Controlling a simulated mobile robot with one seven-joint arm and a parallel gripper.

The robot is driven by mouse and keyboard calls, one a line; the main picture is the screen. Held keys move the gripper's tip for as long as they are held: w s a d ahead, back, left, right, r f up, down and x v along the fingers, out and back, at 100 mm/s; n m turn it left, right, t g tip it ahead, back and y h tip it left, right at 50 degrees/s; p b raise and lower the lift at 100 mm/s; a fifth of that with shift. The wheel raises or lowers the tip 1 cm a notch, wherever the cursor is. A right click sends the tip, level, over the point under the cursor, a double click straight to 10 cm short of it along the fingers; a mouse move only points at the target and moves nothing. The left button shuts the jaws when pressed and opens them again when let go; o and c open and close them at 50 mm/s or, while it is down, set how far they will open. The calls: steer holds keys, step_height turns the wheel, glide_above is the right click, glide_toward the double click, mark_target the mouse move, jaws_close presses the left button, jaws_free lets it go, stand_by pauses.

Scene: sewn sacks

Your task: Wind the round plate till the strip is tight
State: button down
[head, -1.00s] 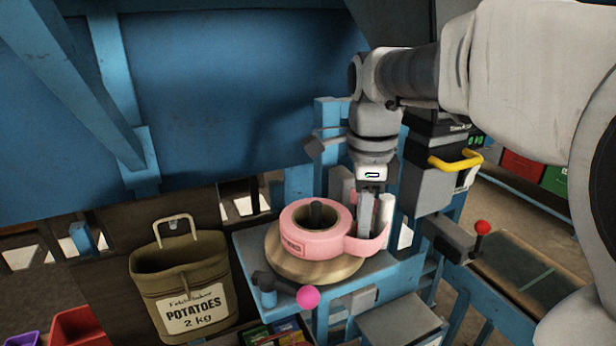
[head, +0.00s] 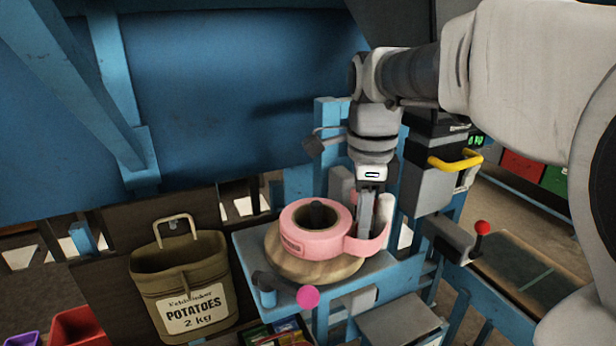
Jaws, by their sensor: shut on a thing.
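The round plate (head: 283,264) is a pale wooden disc on a blue stand. A roll of pink strip (head: 308,245) lies on it around a dark post. The strip's free end (head: 369,247) leaves the roll to the right and passes at my gripper's fingertips. My gripper (head: 366,228) points down at the right side of the roll. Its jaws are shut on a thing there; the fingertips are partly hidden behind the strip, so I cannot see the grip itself. A white roller (head: 389,222) stands just right of the fingers, mostly covered.
A lever with a pink ball (head: 307,297) juts from the front of the blue stand (head: 378,268). A potato sack (head: 186,270) hangs at the left. A red-knobbed lever (head: 482,228) and a yellow handle (head: 456,163) are at the right.

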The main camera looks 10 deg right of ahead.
steer(key=shift+w, duration=0.15)
stand_by(0.5)
steer(key=shift+w+d+r+n+p, duration=0.15)
steer(key=shift+w+n+p, duration=0.25)
steer(key=shift+n, duration=0.3)
steer(key=shift+w+d+f+n+p, duration=0.15)
steer(key=shift+w+n, duration=0.3)
steer(key=shift+n, duration=0.25)
steer(key=shift+w+a+r+n+p, duration=0.1)
steer(key=shift+w+n+p, duration=0.3)
steer(key=shift+w+n, duration=0.4)
steer(key=shift+w+a+n+p, duration=0.1)
steer(key=shift+w+n+p, duration=0.3)
steer(key=shift+n, duration=0.7)
steer(key=shift+w+a+n+p, duration=0.25)
steer(key=shift+w+n, duration=0.3)
steer(key=shift+n, duration=0.3)
steer(key=shift+w+a+n+p, duration=0.1)
steer(key=shift+w+n+p, duration=0.25)
steer(key=shift+w+n, duration=0.35)
steer(key=shift+w+a+n+p, duration=0.3)
steer(key=shift+w+a+n, duration=0.05)
steer(key=shift+n, duration=0.6)
steer(key=shift+w+a+n+p, duration=0.3)
steer(key=shift+w+a+n, duration=0.05)
steer(key=shift+n, duration=0.55)
steer(key=shift+w+a, duration=0.1)
steer(key=c, duration=0.6)
jaws_free()
steer(key=shift+c, duration=0.2)
